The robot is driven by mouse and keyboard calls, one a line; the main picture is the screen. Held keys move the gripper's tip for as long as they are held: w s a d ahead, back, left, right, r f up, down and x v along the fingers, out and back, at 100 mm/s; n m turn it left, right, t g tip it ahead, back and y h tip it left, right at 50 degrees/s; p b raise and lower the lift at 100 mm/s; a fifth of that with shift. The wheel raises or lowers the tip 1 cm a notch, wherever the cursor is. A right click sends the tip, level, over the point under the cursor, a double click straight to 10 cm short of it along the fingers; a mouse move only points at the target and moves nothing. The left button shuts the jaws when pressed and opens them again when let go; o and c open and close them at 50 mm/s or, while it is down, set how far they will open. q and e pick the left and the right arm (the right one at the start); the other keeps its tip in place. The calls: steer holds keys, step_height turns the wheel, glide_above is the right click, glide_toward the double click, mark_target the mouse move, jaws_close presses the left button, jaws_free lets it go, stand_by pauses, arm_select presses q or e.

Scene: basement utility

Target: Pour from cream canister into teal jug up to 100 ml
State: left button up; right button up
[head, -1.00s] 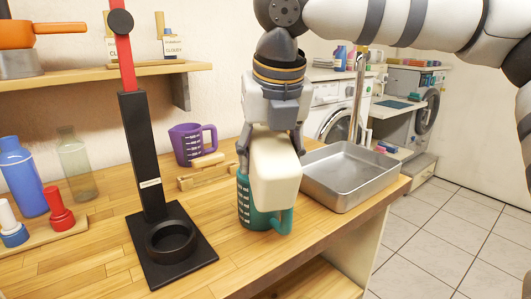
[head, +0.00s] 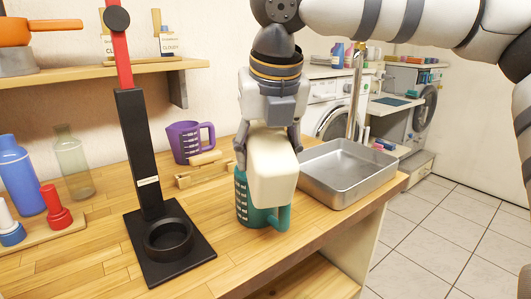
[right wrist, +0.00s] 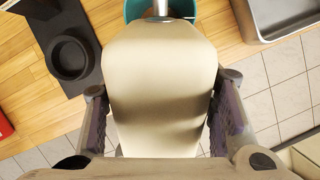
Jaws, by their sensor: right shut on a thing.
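The cream canister (head: 272,172) is held tilted over the teal jug (head: 243,207), in front of part of it. My right gripper (head: 268,147) is shut on the canister, one finger on each side. In the right wrist view the canister (right wrist: 160,85) fills the middle between the fingers, and part of the teal jug (right wrist: 133,9) shows beyond its far end. A narrow pale shape there lies over the jug opening; I cannot tell if it is a spout or a stream. The jug stands upright on the wooden counter; its fill level is hidden. My left gripper is not in view.
A black stand (head: 140,170) with a ring base is left of the jug. A metal tray (head: 347,175) is close on the right, by the counter edge. A purple jug (head: 188,142) and a wooden block (head: 204,170) are behind. Bottles stand far left.

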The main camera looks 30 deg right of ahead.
steer(key=shift+w+a+m+g, duration=0.2)
steer(key=shift+a+m+g, duration=0.2)
steer(key=shift+m, duration=0.2)
steer(key=shift+d, duration=0.1)
stand_by(2.6)
steer(key=shift+w+g, duration=0.1)
steer(key=shift+g, duration=0.3)
steer(key=shift+y, duration=0.3)
stand_by(2.1)
steer(key=shift+w+f+g, duration=0.1)
steer(key=shift+g, duration=0.3)
stand_by(0.3)
